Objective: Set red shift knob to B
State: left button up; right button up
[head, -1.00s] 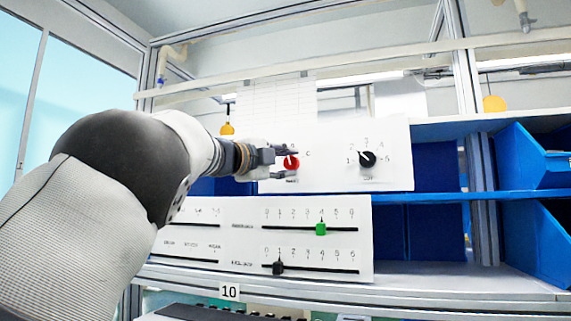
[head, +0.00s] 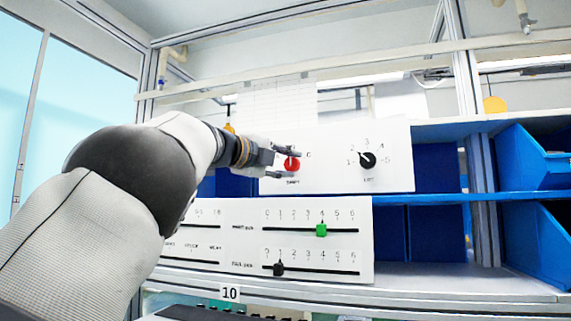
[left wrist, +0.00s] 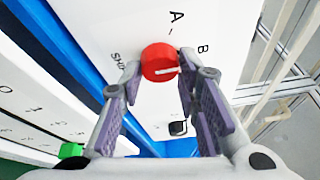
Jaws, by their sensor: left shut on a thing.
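The red shift knob (head: 292,164) is on the white upper panel in the head view. My left gripper (head: 282,162) reaches it from the left, one finger above and one below. In the left wrist view the knob (left wrist: 158,60) sits between the fingertips of my left gripper (left wrist: 160,75), which is shut on it. The knob's white pointer line points right in that view, roughly toward the letter B (left wrist: 203,48). The letter A (left wrist: 177,17) is farther up. The letter C shows in the head view (head: 308,155). My right gripper is not in view.
A black rotary knob (head: 367,160) with numbers is on the same panel at right. Below, a slider panel has a green slider (head: 321,230) and a black slider (head: 279,269). Blue bins (head: 535,160) stand at the right.

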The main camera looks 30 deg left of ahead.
pick_arm(q)
jog(key=o, duration=1.2)
jog(key=shift+c, duration=0.2)
jog(key=s+a, duration=0.1)
jog(key=s, duration=1.1)
jog(key=shift+a, duration=0.15)
